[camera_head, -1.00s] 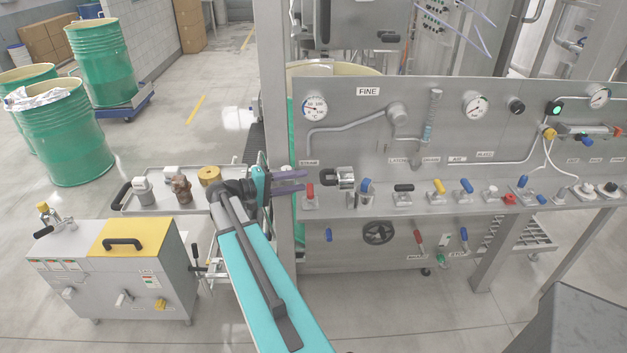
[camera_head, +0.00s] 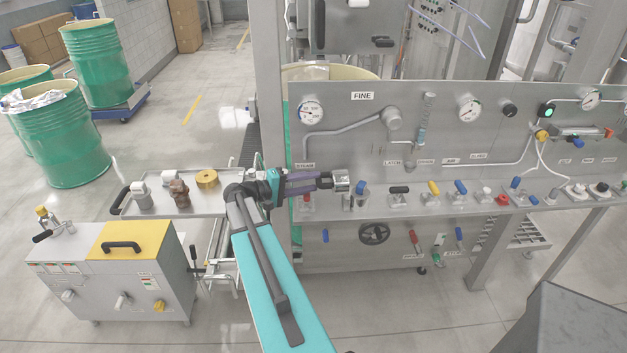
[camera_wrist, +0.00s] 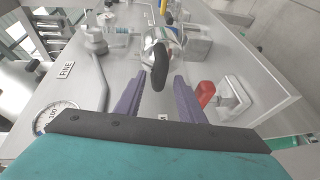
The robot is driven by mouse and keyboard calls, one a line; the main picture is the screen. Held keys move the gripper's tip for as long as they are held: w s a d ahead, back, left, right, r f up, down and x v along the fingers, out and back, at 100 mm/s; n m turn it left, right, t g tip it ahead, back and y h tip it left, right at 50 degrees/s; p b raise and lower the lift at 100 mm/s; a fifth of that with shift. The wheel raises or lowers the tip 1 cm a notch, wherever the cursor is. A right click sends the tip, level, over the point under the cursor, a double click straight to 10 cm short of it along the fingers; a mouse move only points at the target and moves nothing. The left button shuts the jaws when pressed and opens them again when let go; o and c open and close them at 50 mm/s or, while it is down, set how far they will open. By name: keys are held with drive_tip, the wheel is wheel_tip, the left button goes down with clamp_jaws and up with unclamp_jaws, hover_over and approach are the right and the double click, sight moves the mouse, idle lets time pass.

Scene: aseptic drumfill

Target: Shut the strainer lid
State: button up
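The strainer is a small chrome fitting (camera_head: 342,181) on the panel's ledge, below the dial marked FINE. In the wrist view its shiny round metal part (camera_wrist: 163,36) shows at the top, with a black handle (camera_wrist: 160,68) pointing toward me. I take this part with the handle to be the lid; how far it stands open I cannot tell. My gripper (camera_head: 325,181) is at the left side of the fitting. In the wrist view its two purple fingers (camera_wrist: 158,82) are apart, with the handle's end between their tips. No contact is clear.
A red-handled valve (camera_wrist: 207,93) stands close to the right finger in the wrist view. More valves with coloured handles, such as a yellow one (camera_head: 434,188), line the ledge. A steel post (camera_head: 272,100) stands behind my gripper. A tray (camera_head: 225,205) with small parts is at left.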

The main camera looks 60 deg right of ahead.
drive_tip(key=shift+x, duration=0.95)
